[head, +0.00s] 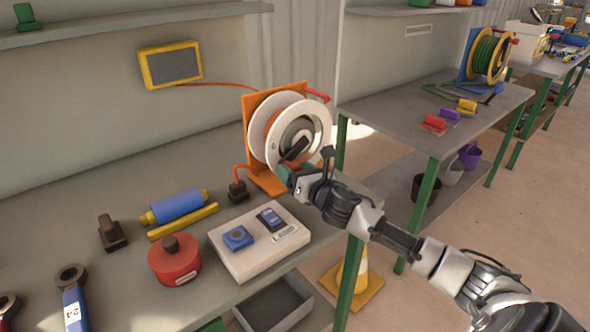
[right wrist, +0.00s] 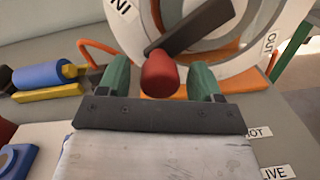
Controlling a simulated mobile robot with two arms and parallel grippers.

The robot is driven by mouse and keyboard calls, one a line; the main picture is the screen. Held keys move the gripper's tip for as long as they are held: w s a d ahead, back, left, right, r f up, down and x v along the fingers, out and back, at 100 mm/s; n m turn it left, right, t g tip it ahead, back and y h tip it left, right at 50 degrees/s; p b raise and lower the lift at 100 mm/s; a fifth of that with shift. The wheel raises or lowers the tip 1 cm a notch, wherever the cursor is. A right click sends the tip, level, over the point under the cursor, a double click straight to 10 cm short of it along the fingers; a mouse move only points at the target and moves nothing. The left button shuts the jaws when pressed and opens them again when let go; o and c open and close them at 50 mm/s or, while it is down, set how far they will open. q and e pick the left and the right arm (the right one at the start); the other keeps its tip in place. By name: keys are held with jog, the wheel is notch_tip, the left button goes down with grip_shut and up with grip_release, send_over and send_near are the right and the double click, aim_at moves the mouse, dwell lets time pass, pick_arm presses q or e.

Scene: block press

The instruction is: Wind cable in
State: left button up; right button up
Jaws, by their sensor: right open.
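The cable reel (head: 258,128) has white flanges on an orange stand on the workbench. A dark crank arm (right wrist: 190,28) crosses its face and ends in a red knob (right wrist: 160,74). In the right wrist view, the flange carries an "IN" label (right wrist: 123,8) and an "OUT" label (right wrist: 269,44). My right gripper (head: 289,173) is at the front of the reel. It is open, with its green fingers on either side of the red knob; I cannot tell whether they touch it. In the head view the gripper hides the knob. An orange-red cable (head: 222,84) runs from the reel towards a yellow-framed screen. My left gripper is out of view.
A white switch box (head: 262,258) and a red round object (head: 174,260) stand in front of the reel. A blue roller (head: 177,207) and a dark block (head: 112,233) lie to the left. A traffic cone (head: 352,280) stands on the floor at right.

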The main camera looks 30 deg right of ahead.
aim_at(286, 129)
jog(key=shift+w, duration=0.15)
jog(key=shift+c, duration=0.3)
grip_shut()
jog(key=shift+a+r+m+p, duration=0.25)
jog(key=shift+r+m+p, duration=0.5)
jog(key=shift+p, duration=0.35)
notch_tip(286, 129, up, 5)
jog(key=m+p, duration=0.8)
jog(key=r+m+p, duration=0.1)
jog(key=m+p, duration=0.1)
jog(key=m, duration=0.1)
jog(key=shift+d+r, duration=0.4)
jog(key=shift+d+r+m+y+p, duration=0.3)
jog(key=shift+d+r+m+p, duration=0.1)
jog(key=shift+m+p, duration=0.55)
